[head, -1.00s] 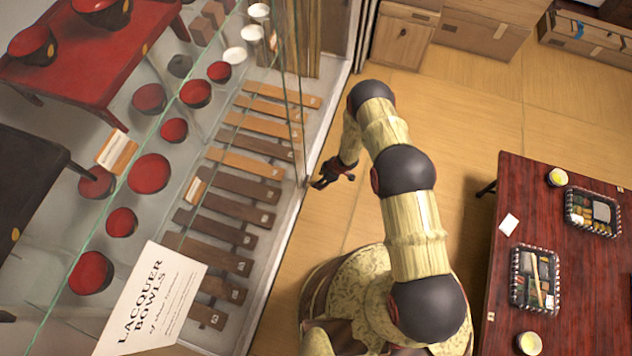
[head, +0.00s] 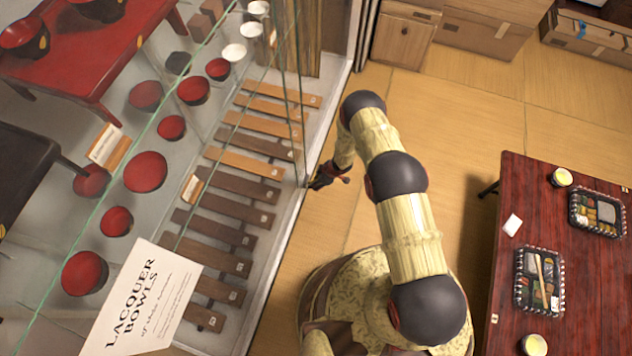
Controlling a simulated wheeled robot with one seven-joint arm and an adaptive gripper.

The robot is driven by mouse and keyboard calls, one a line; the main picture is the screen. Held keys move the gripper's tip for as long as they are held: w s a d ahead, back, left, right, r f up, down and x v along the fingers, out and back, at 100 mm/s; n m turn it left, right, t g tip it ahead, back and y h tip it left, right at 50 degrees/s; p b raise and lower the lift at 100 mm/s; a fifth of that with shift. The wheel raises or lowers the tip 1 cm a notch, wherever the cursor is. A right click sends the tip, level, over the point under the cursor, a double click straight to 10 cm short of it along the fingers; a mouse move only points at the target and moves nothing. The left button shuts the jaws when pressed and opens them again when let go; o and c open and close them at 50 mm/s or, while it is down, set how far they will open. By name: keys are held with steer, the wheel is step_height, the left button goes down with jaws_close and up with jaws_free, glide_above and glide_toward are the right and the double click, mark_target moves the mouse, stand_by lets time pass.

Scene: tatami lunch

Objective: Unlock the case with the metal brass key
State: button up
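The case is a large glass display case (head: 325,118) filling the left side of the head view. It holds red lacquer bowls, white cups and rows of wooden bars. My gripper (head: 322,181) is dark and small at the end of my bent arm, close beside the case's right-hand edge. I cannot tell whether it touches the case. Its fingers point toward the glass and are too small and dark to show whether they are open or shut. A tiny brownish bit shows beside the gripper; I cannot tell whether it is the brass key. The lock cannot be made out.
A white "Lacquer Bowls" sign (head: 140,300) stands at the lower left. A dark red table (head: 580,270) with lunch trays and yellow cups is at the right. Cardboard boxes (head: 480,35) and a wooden cabinet (head: 405,35) line the back.

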steer(key=c, duration=0.6)
jaws_close()
steer(key=shift+s+r+t+h+p, duration=0.25)
steer(key=shift+t+p, duration=0.35)
steer(key=shift+p, duration=0.65)
steer(key=shift+s+a+f+t+p, duration=0.1)
steer(key=shift+f+t+p, duration=0.05)
steer(key=shift+t+p, duration=0.3)
steer(key=shift+s+a+f+n+t+h+b, duration=0.15)
steer(key=shift+s+f+n+t+h+b, duration=0.45)
steer(key=shift+t, duration=1.7)
steer(key=shift+s+a+f+n+t+h+b, duration=0.15)
steer(key=shift+f+n+t+h+b, duration=0.5)
steer(key=shift+t, duration=1.7)
steer(key=shift+s+a+f+n+t+h+b, duration=0.1)
steer(key=shift+s+f+n+t+b, duration=0.6)
steer(key=shift+t, duration=1.6)
steer(key=shift+w+r+n+t, duration=0.3)
steer(key=shift+w+r+n, duration=0.05)
steer(key=shift+w, duration=0.1)
steer(key=shift+a, duration=0.1)
